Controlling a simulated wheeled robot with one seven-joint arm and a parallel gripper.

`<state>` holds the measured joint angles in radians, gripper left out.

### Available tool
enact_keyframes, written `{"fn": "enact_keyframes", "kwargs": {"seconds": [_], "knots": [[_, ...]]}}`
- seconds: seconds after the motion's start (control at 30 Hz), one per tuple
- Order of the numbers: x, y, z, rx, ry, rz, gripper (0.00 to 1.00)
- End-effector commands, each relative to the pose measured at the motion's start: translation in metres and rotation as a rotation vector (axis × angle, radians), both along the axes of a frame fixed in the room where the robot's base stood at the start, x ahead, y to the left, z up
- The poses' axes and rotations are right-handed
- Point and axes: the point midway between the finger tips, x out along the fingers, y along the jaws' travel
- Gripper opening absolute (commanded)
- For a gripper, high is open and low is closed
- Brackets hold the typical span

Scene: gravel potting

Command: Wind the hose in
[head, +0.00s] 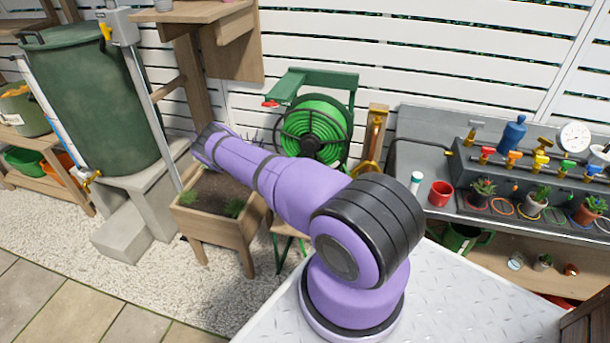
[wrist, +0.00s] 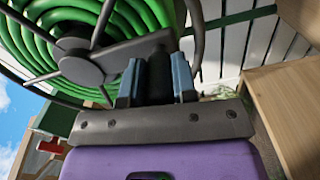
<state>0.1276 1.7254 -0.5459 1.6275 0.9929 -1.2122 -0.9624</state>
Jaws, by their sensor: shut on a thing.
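The hose reel carries a coiled green hose (head: 315,125) in a green frame (head: 330,80) against the white fence. In the wrist view the coiled hose (wrist: 40,40) fills the upper left, with the dark spoked hub and crank arm (wrist: 120,58) in front of it. My gripper (wrist: 157,78) has its blue-grey fingers on either side of the black crank handle (wrist: 160,70) and is shut on it. In the head view my gripper and the crank are not visible; my purple arm covers the lower part of the reel area. The hose's free end cannot be made out.
A wooden planter (head: 215,235) stands left of the reel, beside a green water barrel (head: 85,100) on concrete blocks. A grey bench (head: 415,170) with pots and valves is at right. A wooden panel (wrist: 285,110) is close at right in the wrist view.

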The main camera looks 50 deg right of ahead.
Motion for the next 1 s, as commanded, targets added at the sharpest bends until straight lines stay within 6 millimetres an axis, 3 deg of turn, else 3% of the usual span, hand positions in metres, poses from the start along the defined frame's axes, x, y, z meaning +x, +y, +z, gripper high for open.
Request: {"fn": "enact_keyframes", "kwargs": {"seconds": [0.2, 0.23, 0.33, 0.67, 0.87, 1.0], "knots": [[-0.004, 0.0, -0.002, 0.002, 0.005, -0.006, 0.0], [-0.004, 0.0, -0.002, 0.002, 0.005, -0.006, 0.31], [-0.004, 0.0, -0.002, 0.002, 0.005, -0.005, 0.52], [-0.003, 0.002, -0.001, 0.001, 0.003, -0.002, 0.52], [-0.011, 0.024, -0.001, 0.001, 0.004, -0.001, 0.52], [-0.022, 0.05, -0.001, 0.001, 0.005, -0.001, 0.52]]}}
